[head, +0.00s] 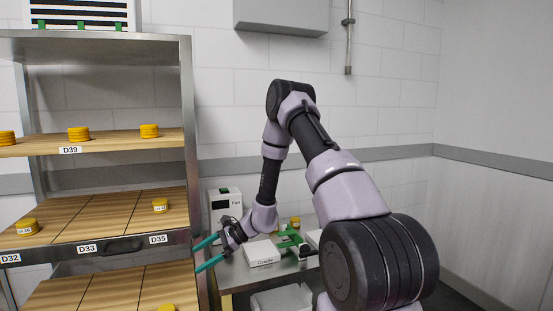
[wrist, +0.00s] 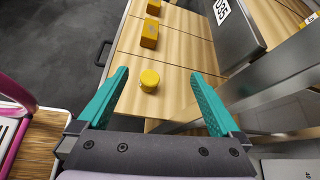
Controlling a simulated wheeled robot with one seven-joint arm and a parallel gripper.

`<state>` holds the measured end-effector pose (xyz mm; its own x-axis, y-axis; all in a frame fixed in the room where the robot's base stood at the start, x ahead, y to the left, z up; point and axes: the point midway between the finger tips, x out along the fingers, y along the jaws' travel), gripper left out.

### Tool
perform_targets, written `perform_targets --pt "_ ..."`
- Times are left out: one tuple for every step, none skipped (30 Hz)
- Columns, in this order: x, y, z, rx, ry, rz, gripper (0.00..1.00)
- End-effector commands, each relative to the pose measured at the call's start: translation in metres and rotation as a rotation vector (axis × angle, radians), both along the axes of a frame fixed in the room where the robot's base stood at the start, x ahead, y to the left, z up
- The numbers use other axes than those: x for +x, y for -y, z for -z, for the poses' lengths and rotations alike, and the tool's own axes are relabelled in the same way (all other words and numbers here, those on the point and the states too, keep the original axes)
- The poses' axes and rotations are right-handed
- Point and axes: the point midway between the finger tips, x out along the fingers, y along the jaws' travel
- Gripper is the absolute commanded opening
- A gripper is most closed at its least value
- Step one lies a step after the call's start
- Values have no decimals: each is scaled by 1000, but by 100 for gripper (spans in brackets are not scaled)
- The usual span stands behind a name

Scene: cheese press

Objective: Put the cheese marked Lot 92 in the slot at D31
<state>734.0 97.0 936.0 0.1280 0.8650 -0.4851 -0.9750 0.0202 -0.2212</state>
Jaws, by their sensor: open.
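My gripper (head: 203,254) is open and empty beside the right end of the rack, at about the height of the D35 edge. In the wrist view, its teal fingers (wrist: 162,85) point over a lower wooden shelf (wrist: 178,76). A round yellow cheese (wrist: 149,79) lies on that shelf, ahead of and below the fingers, apart from them. Two more yellow cheeses (wrist: 149,33) (wrist: 153,7) lie farther along. Upper-shelf cheeses (head: 27,227) (head: 160,206) carry small labels that I cannot read surely. I cannot tell which cheese is Lot 92. No D31 label is readable.
The steel rack (head: 187,110) has labels D39 (head: 70,150), D32 (head: 10,259), D33 (head: 87,249) and D35 (head: 158,239). Its post (wrist: 285,80) stands close right of my fingers. A steel table holds a white Cradle box (head: 262,253) and a scale (head: 224,203).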

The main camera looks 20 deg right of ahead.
Motion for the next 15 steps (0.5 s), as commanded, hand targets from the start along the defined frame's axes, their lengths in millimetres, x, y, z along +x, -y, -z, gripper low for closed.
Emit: perform_targets --pt "-2 2 -33 -31 57 -51 100" --pt "-4 4 -49 -51 84 -80 100" --pt "-9 6 -69 -77 119 -118 100" --pt "-12 8 -84 -98 146 -146 100" --pt "-17 11 -99 -120 174 -173 100" --pt "-23 14 -117 -150 209 -209 100" --pt "-28 16 -131 -174 236 -234 100" --pt "-34 19 -145 -198 262 -260 100" --pt "-41 23 -162 -230 298 -290 100" --pt "-47 26 -175 -255 323 -313 100" --pt "-53 29 -187 -282 351 -335 100" --pt "-62 33 -203 -318 386 -364 100" --pt "-69 36 -214 -346 412 -384 100" --pt "-76 40 -226 -373 439 -403 100" --pt "-86 45 -240 -412 473 -429 100"
